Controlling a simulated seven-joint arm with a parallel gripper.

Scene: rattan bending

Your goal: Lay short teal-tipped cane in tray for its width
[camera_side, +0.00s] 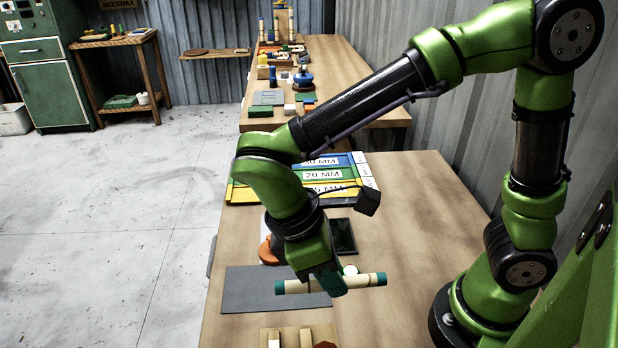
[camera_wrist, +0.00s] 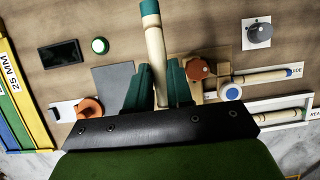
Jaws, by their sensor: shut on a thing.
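A short pale cane (camera_side: 362,281) with teal ends is held level across my gripper (camera_side: 326,281), above the bench. In the wrist view the cane (camera_wrist: 154,42) runs up between the teal fingers of my gripper (camera_wrist: 159,82), which are shut on it. Three width trays lie at the far end of the bench, left of my gripper in the wrist view: a yellow tray (camera_side: 345,190) marked 25 MM, a green tray (camera_side: 342,175) marked 20 MM and a blue tray (camera_side: 336,160), its label partly hidden by my arm. The yellow tray (camera_wrist: 12,88) also shows in the wrist view.
A dark grey mat (camera_side: 245,291) lies below the cane. A black flat device (camera_side: 343,236) and an orange round thing (camera_side: 267,251) stand between it and the trays. Racks holding canes (camera_wrist: 268,76) lie right in the wrist view. The bench's right side is clear.

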